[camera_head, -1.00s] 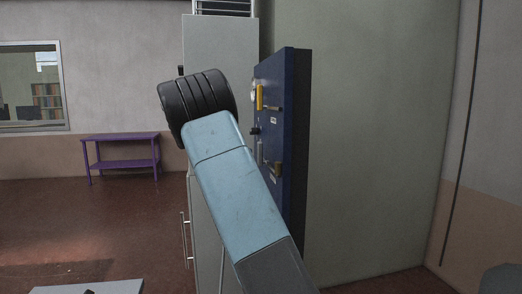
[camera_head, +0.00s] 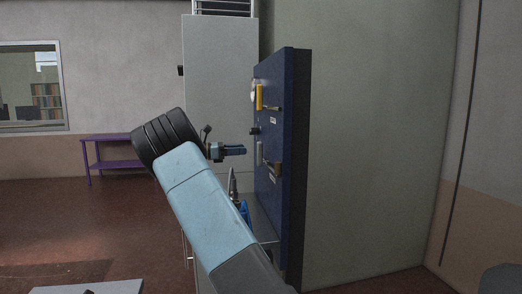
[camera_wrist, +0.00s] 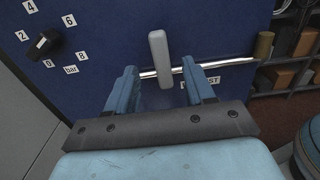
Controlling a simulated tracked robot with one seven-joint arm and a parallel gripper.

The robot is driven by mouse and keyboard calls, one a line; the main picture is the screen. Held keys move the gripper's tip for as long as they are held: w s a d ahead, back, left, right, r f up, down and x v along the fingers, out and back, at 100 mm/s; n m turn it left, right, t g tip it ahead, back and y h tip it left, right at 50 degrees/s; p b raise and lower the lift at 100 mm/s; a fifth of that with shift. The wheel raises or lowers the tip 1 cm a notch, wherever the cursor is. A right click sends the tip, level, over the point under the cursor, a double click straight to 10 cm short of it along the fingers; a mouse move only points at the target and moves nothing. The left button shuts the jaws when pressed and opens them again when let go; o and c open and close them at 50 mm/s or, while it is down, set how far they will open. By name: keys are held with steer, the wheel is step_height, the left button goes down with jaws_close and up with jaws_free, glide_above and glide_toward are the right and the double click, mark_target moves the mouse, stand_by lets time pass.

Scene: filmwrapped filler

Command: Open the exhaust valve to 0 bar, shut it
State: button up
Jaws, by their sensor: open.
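The exhaust valve's grey lever (camera_wrist: 158,56) stands upright across a thin silver pipe (camera_wrist: 226,64) on the blue panel (camera_wrist: 120,25). The lever also shows on the panel in the head view (camera_head: 260,152). A label (camera_wrist: 207,81) ending in "ST" is partly hidden by my right finger. My gripper (camera_wrist: 162,88) is open. Its fingers lie either side of the lever in the wrist view, but contact is not visible. In the head view my gripper (camera_head: 238,150) is just left of the panel. A black dial (camera_wrist: 44,43) has numbers and "bar" around it; its exact reading is unclear.
A yellow handle (camera_head: 259,97) is higher on the panel, and a brass end piece (camera_wrist: 264,44) is on the pipe's right. A grey cabinet (camera_head: 215,75) stands behind. Shelves with boxes (camera_wrist: 281,76) are right in the wrist view. A purple table (camera_head: 110,137) stands far left.

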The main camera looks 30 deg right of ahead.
glide_above(260, 166)
steer(key=w, duration=0.1)
steer(key=shift+w+d, duration=0.1)
steer(key=shift+d, duration=0.2)
steer(key=shift+c, duration=0.5)
jaws_close()
